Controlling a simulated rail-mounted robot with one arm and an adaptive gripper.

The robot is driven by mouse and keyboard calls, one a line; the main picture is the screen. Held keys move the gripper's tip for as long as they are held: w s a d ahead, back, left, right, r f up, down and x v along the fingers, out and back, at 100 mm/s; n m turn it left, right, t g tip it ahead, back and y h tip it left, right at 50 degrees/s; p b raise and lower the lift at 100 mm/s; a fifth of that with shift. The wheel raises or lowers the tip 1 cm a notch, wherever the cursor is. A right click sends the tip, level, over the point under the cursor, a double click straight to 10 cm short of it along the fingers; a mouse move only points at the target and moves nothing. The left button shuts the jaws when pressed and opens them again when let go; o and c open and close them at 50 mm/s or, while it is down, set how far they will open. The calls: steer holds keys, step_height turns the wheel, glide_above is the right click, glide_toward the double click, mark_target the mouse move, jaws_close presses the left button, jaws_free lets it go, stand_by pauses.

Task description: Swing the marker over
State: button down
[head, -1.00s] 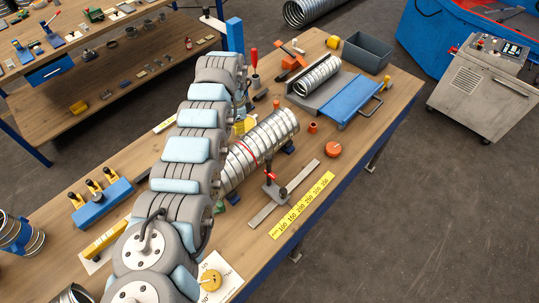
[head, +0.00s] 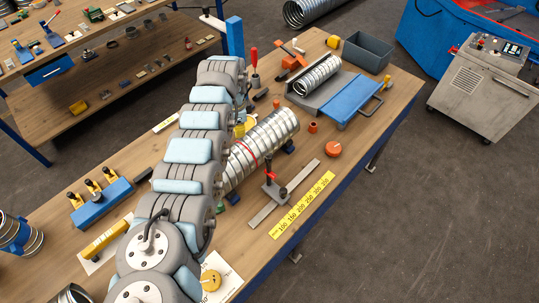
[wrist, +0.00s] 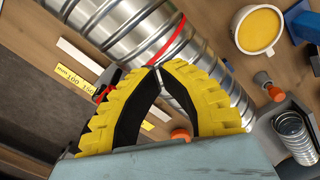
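The spiral duct (head: 268,140) is a ribbed silver tube lying on the bench, with a red line (head: 243,150) around it. The marker stand (head: 275,190), with a red and black upper part, stands on a flat metal rail (head: 265,212) beside the duct. In the wrist view, the duct (wrist: 115,25) and its red line (wrist: 167,42) lie beyond my fingertips. A red piece (wrist: 103,92), apparently of the stand, is partly hidden by my left finger. My gripper (wrist: 157,68) has yellow fingers whose tips nearly meet; I see nothing held. My arm hides it in the head view.
A yellow scale strip (head: 302,204) lies along the rail. An orange round piece (head: 333,149), a blue plate (head: 350,97) and a grey bin (head: 368,53) are farther along. A cup with yellow content (wrist: 258,28) stands beside the duct. The bench's right edge is mostly clear.

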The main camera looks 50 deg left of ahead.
steer(key=shift+f+b, duration=0.5)
steer(key=shift+f, duration=0.8)
steer(key=shift+a+f+b, duration=0.15)
steer(key=shift+a+b, duration=0.1)
steer(key=shift+b, duration=0.55)
steer(key=shift+s+a+b, duration=0.15)
steer(key=shift+a+b, duration=0.55)
steer(key=shift+b, duration=1.3)
steer(key=shift+r, duration=0.2)
step_height(320, 180, up, 9)
steer(key=p, duration=0.6)
steer(key=shift+f, duration=0.1)
